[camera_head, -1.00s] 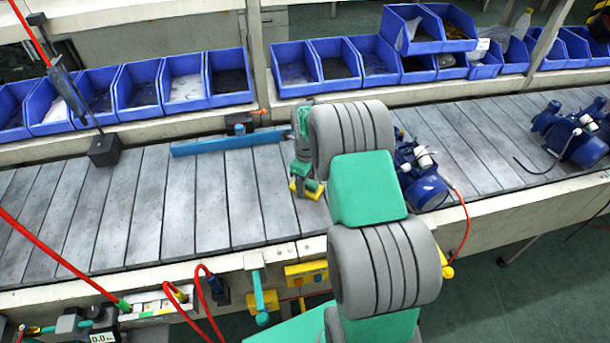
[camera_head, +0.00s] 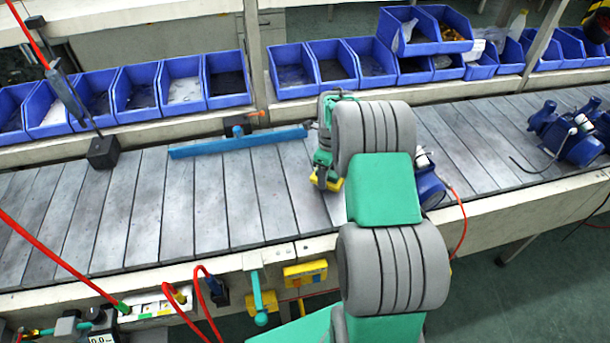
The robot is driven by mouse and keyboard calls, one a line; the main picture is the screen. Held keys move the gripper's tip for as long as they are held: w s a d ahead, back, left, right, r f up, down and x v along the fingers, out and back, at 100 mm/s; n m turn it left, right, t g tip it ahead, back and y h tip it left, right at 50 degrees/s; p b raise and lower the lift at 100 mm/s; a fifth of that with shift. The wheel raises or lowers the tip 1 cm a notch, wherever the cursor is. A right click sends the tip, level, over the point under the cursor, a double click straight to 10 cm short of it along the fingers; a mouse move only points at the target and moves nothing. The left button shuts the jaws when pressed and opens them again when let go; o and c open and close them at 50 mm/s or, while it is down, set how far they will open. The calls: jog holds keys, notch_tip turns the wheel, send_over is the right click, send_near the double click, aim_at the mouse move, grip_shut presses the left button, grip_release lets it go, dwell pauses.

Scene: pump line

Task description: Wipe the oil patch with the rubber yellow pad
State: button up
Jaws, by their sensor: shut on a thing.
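My gripper (camera_head: 322,172) is shut on the yellow pad (camera_head: 336,184), low over the grey slatted conveyor (camera_head: 225,215) near the middle of the picture. Only the pad's yellow edges show around the fingers. I cannot tell whether the pad touches the slats. I cannot make out a distinct oil patch; the slats carry faint dark smudges, and my arm hides the conveyor to the right of the gripper.
A blue bar (camera_head: 238,142) lies on the conveyor left of my gripper. A blue pump (camera_head: 430,188) is partly hidden behind my arm; another pump (camera_head: 572,135) stands at the far right. Blue bins (camera_head: 228,88) line the back.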

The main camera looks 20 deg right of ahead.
jog(key=shift+r+p, duration=1.3)
jog(key=shift+r, duration=1.3)
